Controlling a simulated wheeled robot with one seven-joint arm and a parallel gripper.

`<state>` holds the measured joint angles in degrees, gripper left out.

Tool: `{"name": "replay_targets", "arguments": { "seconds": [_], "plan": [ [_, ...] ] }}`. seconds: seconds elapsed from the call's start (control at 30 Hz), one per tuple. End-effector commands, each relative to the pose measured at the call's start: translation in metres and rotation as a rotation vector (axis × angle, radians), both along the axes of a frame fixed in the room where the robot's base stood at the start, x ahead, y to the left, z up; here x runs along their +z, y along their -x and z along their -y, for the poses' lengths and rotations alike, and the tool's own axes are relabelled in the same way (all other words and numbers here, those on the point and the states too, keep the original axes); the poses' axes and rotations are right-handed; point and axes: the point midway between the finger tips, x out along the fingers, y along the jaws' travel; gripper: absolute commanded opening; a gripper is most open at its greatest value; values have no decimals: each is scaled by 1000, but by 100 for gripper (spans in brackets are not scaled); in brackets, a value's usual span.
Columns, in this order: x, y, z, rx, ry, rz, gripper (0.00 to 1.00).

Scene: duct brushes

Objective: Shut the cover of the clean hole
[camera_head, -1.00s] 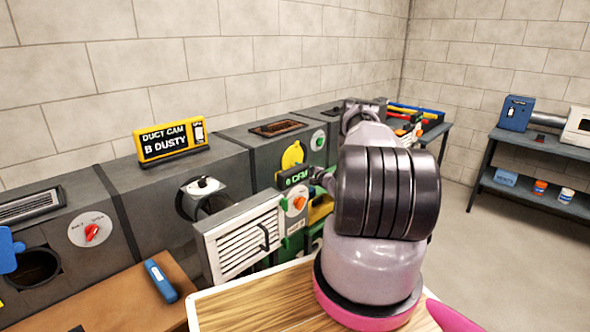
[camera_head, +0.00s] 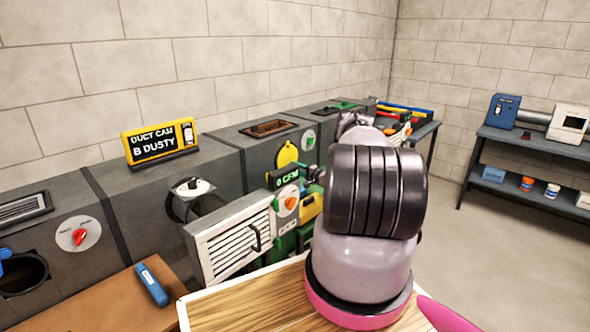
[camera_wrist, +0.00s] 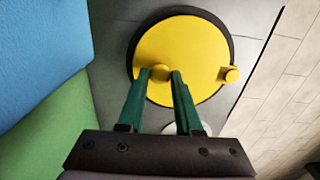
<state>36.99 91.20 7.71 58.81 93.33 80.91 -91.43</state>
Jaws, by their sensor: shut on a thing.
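A round yellow cover (camera_head: 287,154) is on the front of the grey duct section to the right of the "B DUSTY" sign. In the wrist view the yellow cover (camera_wrist: 185,60) lies over most of a dark round rim, whose edge shows as a crescent along the top and right. A small yellow knob (camera_wrist: 159,73) stands out at the cover's left side, and another stub is at its right edge. My gripper (camera_wrist: 161,75) has its green fingers closed on the left knob. In the head view my arm hides most of the gripper.
A white slatted grille (camera_head: 230,242) juts out in front. A blue handheld tool (camera_head: 152,285) lies on the brown bench top.

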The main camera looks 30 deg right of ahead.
Motion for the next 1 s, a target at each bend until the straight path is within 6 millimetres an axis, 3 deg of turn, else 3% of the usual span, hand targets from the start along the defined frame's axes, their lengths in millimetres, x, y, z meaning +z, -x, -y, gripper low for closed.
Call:
{"name": "replay_targets", "arguments": {
  "seconds": [0.17,0.2,0.23,0.27,0.67,1.0],
  "plan": [
    [-2,1,1,-1,1,-4,0],
    [-2,1,1,-1,1,-3,49],
    [-2,1,1,-1,1,-3,60],
    [-1,1,1,-1,1,-3,64],
    [0,7,4,-3,-1,0,64],
    [-1,67,26,-4,-2,-3,64]
  ]
}}
